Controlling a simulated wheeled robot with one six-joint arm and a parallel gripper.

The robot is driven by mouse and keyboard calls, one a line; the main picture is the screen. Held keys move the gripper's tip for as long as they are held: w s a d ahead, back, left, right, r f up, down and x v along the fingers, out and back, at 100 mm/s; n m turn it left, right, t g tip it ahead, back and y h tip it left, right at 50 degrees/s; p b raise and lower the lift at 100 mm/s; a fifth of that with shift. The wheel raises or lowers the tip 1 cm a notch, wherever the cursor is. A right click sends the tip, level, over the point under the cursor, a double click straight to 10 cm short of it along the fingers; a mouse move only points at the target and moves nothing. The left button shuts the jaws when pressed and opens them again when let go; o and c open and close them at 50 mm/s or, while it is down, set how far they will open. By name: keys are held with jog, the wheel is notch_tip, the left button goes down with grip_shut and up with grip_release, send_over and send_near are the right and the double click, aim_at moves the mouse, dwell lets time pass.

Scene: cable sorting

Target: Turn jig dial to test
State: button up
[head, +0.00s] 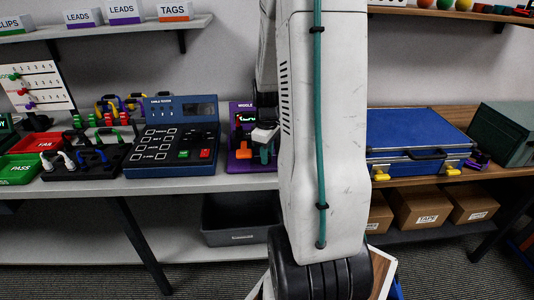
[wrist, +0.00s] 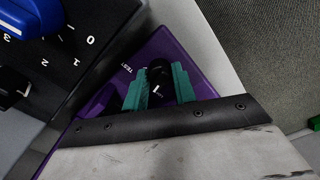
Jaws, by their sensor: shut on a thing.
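The purple wiggle jig (head: 234,161) stands on the bench behind my arm, which hides its right part. In the wrist view its purple top (wrist: 176,48) bears a white "TEST" label just up and left of the dial. The black jig dial (wrist: 158,68) has a small white mark. My gripper (wrist: 158,75) has its teal fingers on either side of the dial and is shut on it. In the head view my gripper (head: 264,150) shows only in small part at the jig. The dial's exact setting is hard to read.
A blue cable tester (head: 176,120) stands left of the jig. A red FAIL tray (head: 38,143), a green PASS tray (head: 20,172) and a black cable holder are further left. A blue case (head: 415,133) lies on the right bench. A grey bin (head: 236,222) stands on the shelf below.

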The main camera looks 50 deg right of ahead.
jog(key=m, duration=0.6)
jog(key=shift+m, duration=0.3)
jog(key=m, duration=0.5)
jog(key=shift+m, duration=0.3)
jog(key=o, duration=1)
notch_tip(320, 180, up, 8)
jog(key=shift+f, duration=0.1)
dwell(0.3)
